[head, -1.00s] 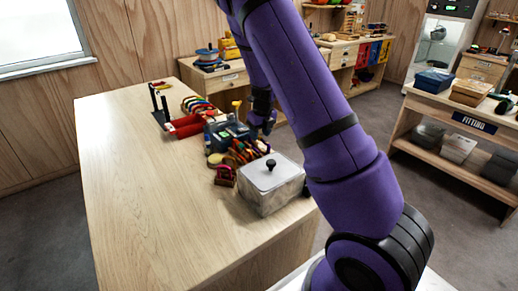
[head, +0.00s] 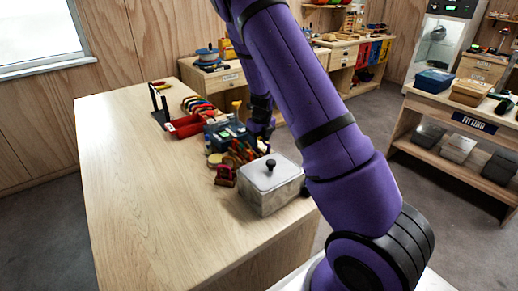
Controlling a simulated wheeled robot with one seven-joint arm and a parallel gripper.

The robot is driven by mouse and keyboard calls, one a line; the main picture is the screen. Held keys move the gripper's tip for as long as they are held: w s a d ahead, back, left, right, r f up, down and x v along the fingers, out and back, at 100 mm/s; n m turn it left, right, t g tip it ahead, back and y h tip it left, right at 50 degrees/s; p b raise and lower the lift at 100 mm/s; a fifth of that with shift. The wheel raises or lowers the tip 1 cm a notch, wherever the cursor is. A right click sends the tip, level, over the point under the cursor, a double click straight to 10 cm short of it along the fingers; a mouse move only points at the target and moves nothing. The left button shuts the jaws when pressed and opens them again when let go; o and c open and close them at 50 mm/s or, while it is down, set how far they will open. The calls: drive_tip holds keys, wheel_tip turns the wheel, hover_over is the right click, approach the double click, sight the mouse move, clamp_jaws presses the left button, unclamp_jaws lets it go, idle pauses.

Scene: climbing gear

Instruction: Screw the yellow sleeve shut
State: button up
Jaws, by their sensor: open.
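My gripper (head: 263,130) shows small and dark beyond my purple arm, low over the right side of the wooden table (head: 140,180). It is open, just right of a dark blue-green box (head: 228,134) and behind a row of coloured gear (head: 243,152). The fingertips are partly hidden by the gear and the lidded container. A small yellow piece (head: 237,104) stands up behind the box, left of my gripper. I cannot tell whether it is the yellow sleeve or whether any sleeve is open or shut.
A grey lidded container (head: 270,185) with a black knob stands in front of my gripper. A small dark red item (head: 225,176) is left of it. A red tray (head: 187,126) and a black stand (head: 160,105) are farther back. The table's left half is clear.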

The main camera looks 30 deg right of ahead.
drive_tip(key=shift+d, duration=0.75)
idle(0.4)
drive_tip(key=shift+r, duration=0.2)
drive_tip(key=shift+r, duration=1.25)
drive_tip(key=shift+a, duration=0.1)
drive_tip(key=shift+a, duration=0.65)
drive_tip(key=shift+f, duration=1.45)
